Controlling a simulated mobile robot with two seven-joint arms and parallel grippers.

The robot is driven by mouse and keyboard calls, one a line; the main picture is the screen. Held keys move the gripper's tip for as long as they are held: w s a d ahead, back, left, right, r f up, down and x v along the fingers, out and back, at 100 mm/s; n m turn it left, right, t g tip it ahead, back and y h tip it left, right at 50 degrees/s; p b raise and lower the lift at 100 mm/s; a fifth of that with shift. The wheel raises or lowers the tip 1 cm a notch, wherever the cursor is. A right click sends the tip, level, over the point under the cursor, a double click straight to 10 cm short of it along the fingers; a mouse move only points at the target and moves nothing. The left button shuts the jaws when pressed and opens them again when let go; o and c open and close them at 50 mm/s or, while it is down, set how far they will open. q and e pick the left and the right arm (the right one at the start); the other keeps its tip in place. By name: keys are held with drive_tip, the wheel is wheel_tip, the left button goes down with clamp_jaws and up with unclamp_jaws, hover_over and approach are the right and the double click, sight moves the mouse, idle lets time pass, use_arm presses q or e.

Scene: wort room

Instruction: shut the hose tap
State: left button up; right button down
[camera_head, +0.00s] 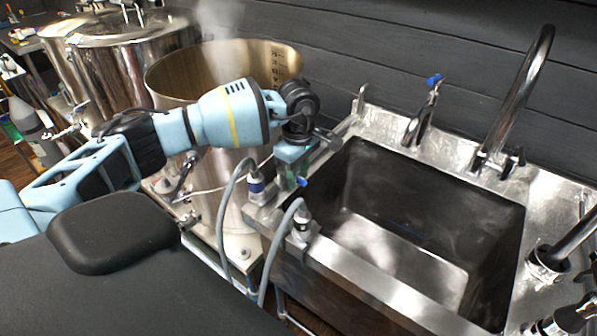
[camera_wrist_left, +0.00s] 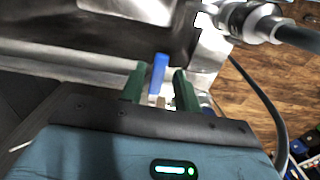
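My left gripper (camera_head: 292,178) points down over the left rim of the steel sink. In the left wrist view its two green fingers (camera_wrist_left: 160,90) stand apart, one on each side of a blue tap lever (camera_wrist_left: 159,70). Small gaps seem to show beside the lever; contact is not clear. In the head view the blue lever (camera_head: 302,182) shows just at the fingertips, and the tap body below is mostly hidden. A grey hose with a metal fitting (camera_head: 301,222) is close by at the rim; the fitting also shows in the left wrist view (camera_wrist_left: 250,22). My right gripper is out of view.
The sink (camera_head: 400,313) has an empty basin right of the gripper. A second blue-handled tap (camera_head: 424,110) and a tall chrome faucet (camera_head: 522,85) stand at its back. A large open steel pot (camera_head: 180,85) stands close behind my left arm. Another grey hose (camera_head: 223,215) loops nearby.

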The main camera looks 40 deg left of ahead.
sight(298, 180)
use_arm(q)
drive_tip(key=shift+o, duration=0.3)
drive_tip(key=shift+r, duration=0.15)
drive_tip(key=shift+w+r, duration=0.1)
drive_tip(key=shift+r, duration=0.2)
wheel_tip(298, 180, up, 7)
idle(0.4)
drive_tip(key=shift+f, duration=0.1)
